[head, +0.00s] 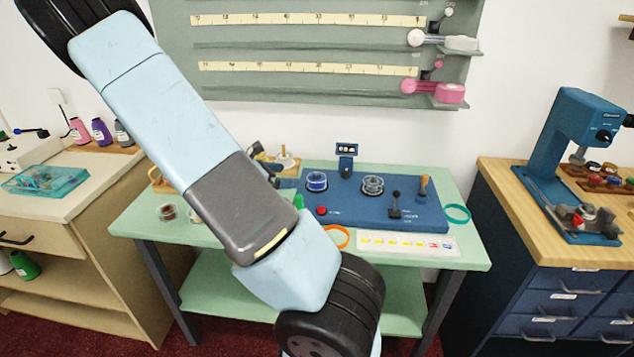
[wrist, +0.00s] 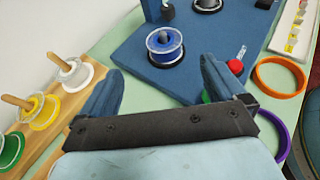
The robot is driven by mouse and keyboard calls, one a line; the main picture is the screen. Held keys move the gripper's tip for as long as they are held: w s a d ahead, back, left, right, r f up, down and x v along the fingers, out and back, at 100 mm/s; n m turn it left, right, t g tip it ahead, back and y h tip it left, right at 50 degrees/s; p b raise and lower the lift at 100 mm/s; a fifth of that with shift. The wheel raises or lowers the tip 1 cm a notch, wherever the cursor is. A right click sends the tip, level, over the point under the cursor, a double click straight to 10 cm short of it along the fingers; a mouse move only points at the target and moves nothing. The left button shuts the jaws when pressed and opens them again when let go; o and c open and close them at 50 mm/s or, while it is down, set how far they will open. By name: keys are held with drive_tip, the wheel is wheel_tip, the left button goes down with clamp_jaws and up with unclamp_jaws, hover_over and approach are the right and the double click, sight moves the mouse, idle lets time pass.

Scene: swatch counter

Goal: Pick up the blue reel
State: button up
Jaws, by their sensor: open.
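The blue reel (head: 316,181) sits on the left part of the blue panel (head: 350,211) on the green table. In the wrist view the blue reel (wrist: 164,45) is a clear-rimmed spool wound with blue, standing on the panel ahead of my gripper. My gripper (wrist: 162,78) is open, with its two blue fingers wide apart and nothing between them. The reel lies beyond the fingertips, roughly centred between them and apart from both. In the head view my gripper is hidden behind my own arm.
A grey reel (head: 372,186), a black lever (head: 395,204) and a red button (wrist: 235,66) are on the panel. White, yellow and green reels (wrist: 42,110) stand on a wooden rack at left. An orange ring (wrist: 279,77) and a teal ring (head: 457,214) lie on the table.

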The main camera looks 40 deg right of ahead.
sight(315, 178)
drive_tip(key=x, duration=0.7)
drive_tip(key=shift+d+f, duration=0.2)
drive_tip(key=shift+d, duration=0.15)
drive_tip(key=shift+s+f+x, duration=0.1)
drive_tip(key=shift+s+x, duration=0.05)
drive_tip(key=shift+x, duration=1.15)
drive_tip(key=shift+s+f+x, duration=0.1)
drive_tip(key=shift+s+x, duration=0.05)
drive_tip(key=shift+x, duration=1.15)
drive_tip(key=shift+a, duration=0.15)
drive_tip(key=shift+c, duration=0.5)
drive_tip(key=c, duration=0.9)
drive_tip(key=shift+r, duration=0.1)
drive_tip(key=shift+c, duration=0.2)
